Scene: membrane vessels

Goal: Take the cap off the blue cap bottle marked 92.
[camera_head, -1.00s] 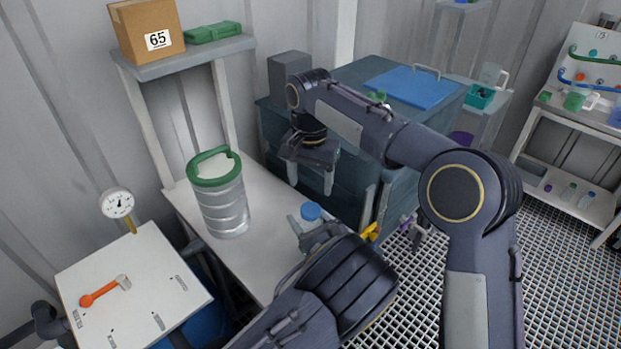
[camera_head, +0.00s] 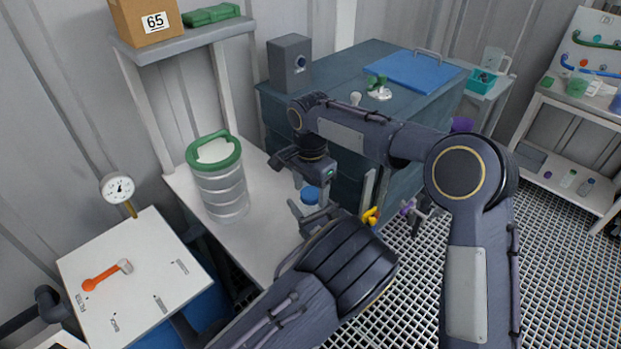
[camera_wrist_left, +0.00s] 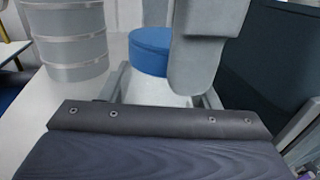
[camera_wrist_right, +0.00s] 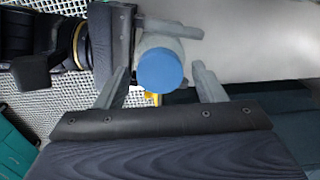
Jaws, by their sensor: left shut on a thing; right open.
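The blue cap bottle shows by its blue cap (camera_head: 310,194) in the head view, over the white bench. My left gripper (camera_head: 306,212) is shut on the bottle's body below the cap. The left wrist view shows the cap (camera_wrist_left: 150,50) on the pale bottle. The right wrist view shows the cap (camera_wrist_right: 160,71) from above. My right gripper (camera_wrist_right: 160,84) is open, its fingers spread on either side of the cap and apart from it. In the head view it hangs just above and behind the bottle. The mark 92 is not visible.
A metal canister with a green handle (camera_head: 219,185) stands on the white bench (camera_head: 258,240) left of the bottle. A dark blue cabinet (camera_head: 345,85) stands behind. A white panel (camera_head: 150,300) with an orange lever (camera_head: 103,278) is at the front left.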

